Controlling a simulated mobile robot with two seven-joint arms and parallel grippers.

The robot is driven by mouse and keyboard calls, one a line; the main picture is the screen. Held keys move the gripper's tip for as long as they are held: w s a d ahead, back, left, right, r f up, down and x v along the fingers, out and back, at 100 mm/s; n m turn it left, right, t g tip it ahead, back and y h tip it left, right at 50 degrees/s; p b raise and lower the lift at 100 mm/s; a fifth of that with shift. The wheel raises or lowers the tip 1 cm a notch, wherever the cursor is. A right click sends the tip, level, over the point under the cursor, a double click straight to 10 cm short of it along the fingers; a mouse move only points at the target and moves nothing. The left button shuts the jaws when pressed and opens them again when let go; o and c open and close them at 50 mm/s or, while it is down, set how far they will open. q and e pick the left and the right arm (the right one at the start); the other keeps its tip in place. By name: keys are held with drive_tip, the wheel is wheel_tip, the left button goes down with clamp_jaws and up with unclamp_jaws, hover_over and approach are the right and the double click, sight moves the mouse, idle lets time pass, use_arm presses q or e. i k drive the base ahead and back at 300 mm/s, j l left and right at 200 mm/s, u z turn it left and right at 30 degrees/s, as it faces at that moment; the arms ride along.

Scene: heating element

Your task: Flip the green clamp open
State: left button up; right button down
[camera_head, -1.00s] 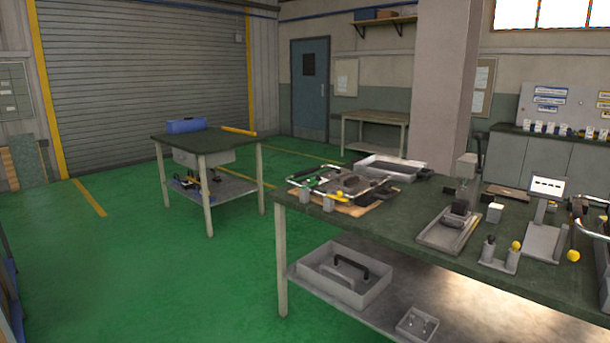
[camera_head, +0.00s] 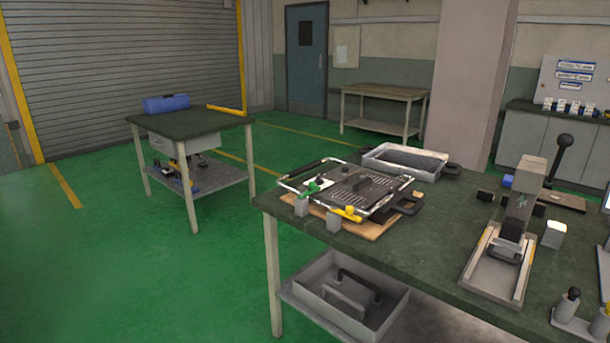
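The green clamp (camera_head: 312,188) sits at the left front corner of a dark fixture plate (camera_head: 350,186) with a silver tube frame, on the near workbench (camera_head: 425,250). A grey block (camera_head: 302,206) stands just in front of the clamp. The view is too small to tell whether the clamp is open or closed. A yellow clamp (camera_head: 347,213) sits to its right at the fixture's front edge. Neither of my grippers shows in the view.
A grey tray (camera_head: 408,161) lies behind the fixture. A lever press (camera_head: 510,235) stands to the right on the bench. A grey bin (camera_head: 345,298) is on the lower shelf. A second table (camera_head: 190,124) stands at left. Green floor between the tables is clear.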

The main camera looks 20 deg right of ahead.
sight(311, 186)
drive_tip(key=i+l+u, duration=0.15)
drive_tip(key=i, duration=0.25)
drive_tip(key=i+l+u, duration=0.15)
drive_tip(key=i+l, duration=0.2)
